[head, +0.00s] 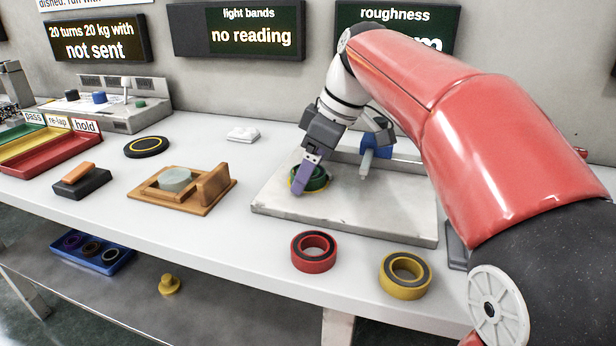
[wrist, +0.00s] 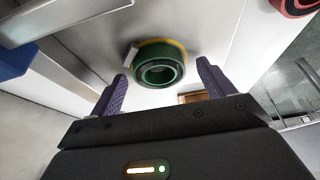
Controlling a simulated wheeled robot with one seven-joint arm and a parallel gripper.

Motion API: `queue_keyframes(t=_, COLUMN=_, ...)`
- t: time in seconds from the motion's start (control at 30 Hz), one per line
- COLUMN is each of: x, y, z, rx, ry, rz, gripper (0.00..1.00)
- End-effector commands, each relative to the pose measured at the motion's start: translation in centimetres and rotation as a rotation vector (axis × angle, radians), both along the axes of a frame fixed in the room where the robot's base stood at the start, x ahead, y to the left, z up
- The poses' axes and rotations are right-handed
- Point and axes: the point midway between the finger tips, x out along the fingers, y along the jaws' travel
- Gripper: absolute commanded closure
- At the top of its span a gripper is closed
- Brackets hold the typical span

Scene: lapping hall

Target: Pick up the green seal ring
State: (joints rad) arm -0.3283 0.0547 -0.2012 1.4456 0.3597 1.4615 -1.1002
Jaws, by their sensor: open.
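The green seal ring (wrist: 158,75) shows in the wrist view just ahead of my gripper (wrist: 163,85), between the lines of its two purple fingers. It sits on or against a yellow round piece, whose edge (wrist: 165,43) shows behind it. In the head view the green ring (head: 316,180) is on the grey plate (head: 400,226), partly hidden by a finger of my gripper (head: 318,178). The fingers are apart and nothing is held. I cannot tell whether a finger touches the ring.
A red ring (head: 301,258) and a yellow ring (head: 393,283) sit on the table in front of the plate. A blue-topped post (head: 367,160) stands on the plate beside my gripper. A wooden fixture (head: 212,190) is to the left, with clear white table between.

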Motion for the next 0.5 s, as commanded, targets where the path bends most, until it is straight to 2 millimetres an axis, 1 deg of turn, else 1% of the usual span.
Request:
queue_keyframes(t=0.1, x=0.0, y=-0.02, z=0.05, rx=0.0, ry=0.0, rz=0.0, gripper=0.19)
queue_keyframes(t=0.13, x=0.0, y=-0.02, z=0.05, rx=0.0, ry=0.0, rz=0.0, gripper=0.22)
queue_keyframes(t=0.5, x=0.0, y=-0.03, z=0.07, rx=0.0, ry=-0.001, rz=0.0, gripper=0.7)
